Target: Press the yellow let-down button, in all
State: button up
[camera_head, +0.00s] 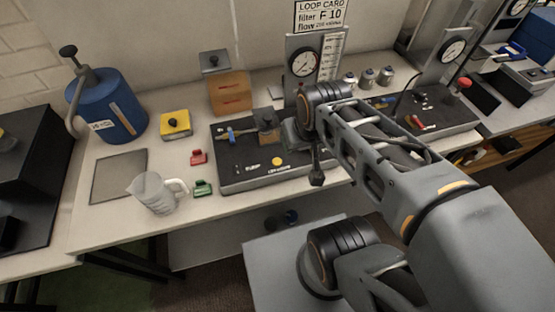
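The round yellow let-down button (277,161) sits on the front part of the black panel (232,183), with small lettering just below it. It is in plain view and nothing touches it. My gripper (317,180) points down near the panel's front edge, to the right of the yellow button and apart from it. My gripper looks dark and narrow. It is too small here to tell whether its fingers are open or shut. My wrist and forearm hide the middle of the panel.
A blue tank (106,108), a yellow box with a black knob (176,124), a clear jug (153,194) and red (199,157) and green (203,188) clips stand left of the panel. A gauge (304,63) rises behind it.

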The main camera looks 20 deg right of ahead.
grip_shut()
dwell(0.3)
dwell(1.0)
